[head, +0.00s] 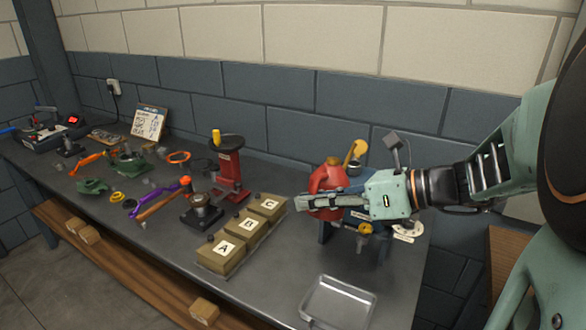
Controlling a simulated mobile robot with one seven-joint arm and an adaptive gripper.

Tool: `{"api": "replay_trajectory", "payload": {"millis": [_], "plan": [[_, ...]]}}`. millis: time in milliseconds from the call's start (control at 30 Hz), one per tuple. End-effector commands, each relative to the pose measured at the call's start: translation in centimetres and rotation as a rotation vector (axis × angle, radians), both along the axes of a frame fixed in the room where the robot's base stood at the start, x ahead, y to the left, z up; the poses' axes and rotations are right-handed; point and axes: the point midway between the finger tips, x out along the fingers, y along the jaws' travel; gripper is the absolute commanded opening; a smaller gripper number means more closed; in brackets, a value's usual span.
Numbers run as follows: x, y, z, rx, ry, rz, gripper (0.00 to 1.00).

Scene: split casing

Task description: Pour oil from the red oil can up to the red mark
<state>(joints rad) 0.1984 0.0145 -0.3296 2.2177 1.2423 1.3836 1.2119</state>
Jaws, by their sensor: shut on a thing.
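The red oil can (326,178) is at the right part of the bench, with its rounded red body partly covered by my gripper. My gripper (318,201) reaches in from the right, and its fingers lie across the can's middle, shut on it. Red shows above and below the fingers. The can looks roughly upright; whether it touches the bench or a stand behind it is hidden. I cannot make out a red mark or any oil level in this view.
A metal tray (312,318) lies at the bench's front right. Boxes A (221,264), B and C stand left of the can. A red press (231,172) stands behind them. Tools and parts crowd the left.

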Motion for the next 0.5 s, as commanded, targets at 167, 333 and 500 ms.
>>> {"api": "replay_trajectory", "payload": {"millis": [167,333,500], "plan": [[0.2,-0.1,1.4,0.071,0.102,0.000,0.00],[0.4,-0.3,2.9,0.117,0.172,0.000,0.00],[0.5,-0.3,3.1,0.142,0.209,0.001,0.00]]}}
